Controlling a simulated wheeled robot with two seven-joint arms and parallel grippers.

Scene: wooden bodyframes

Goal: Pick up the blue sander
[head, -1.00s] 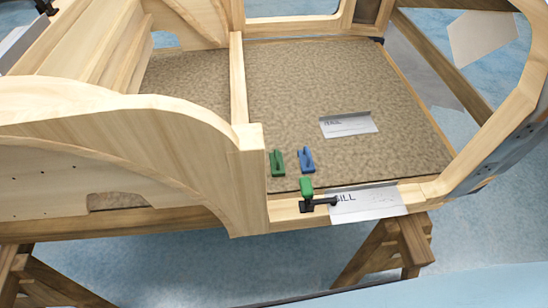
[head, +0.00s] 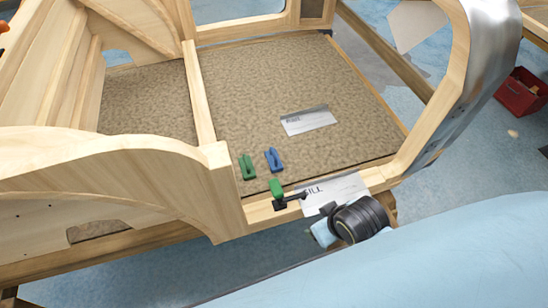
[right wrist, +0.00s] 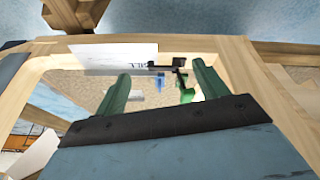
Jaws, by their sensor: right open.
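The blue sander (head: 273,159) lies on the brown textured floor panel inside the wooden frame, just behind the front sill. A similar green tool (head: 248,166) lies close to its left. My right arm reaches in at the sill's front right in the head view. Its gripper is not clearly visible there. In the right wrist view my right gripper (right wrist: 161,70) shows two green fingers spread apart with nothing held. The blue sander (right wrist: 158,85) appears small between the fingers, farther off and not touched. My left gripper is not in view.
A black clamp with a green handle (head: 276,187) sits on the sill in front of the sanders. A paper sheet (head: 340,190) lies beside it on the sill, and another sheet (head: 308,120) on the panel. A curved wooden side (head: 110,150) rises at left. A red box (head: 520,95) stands far right.

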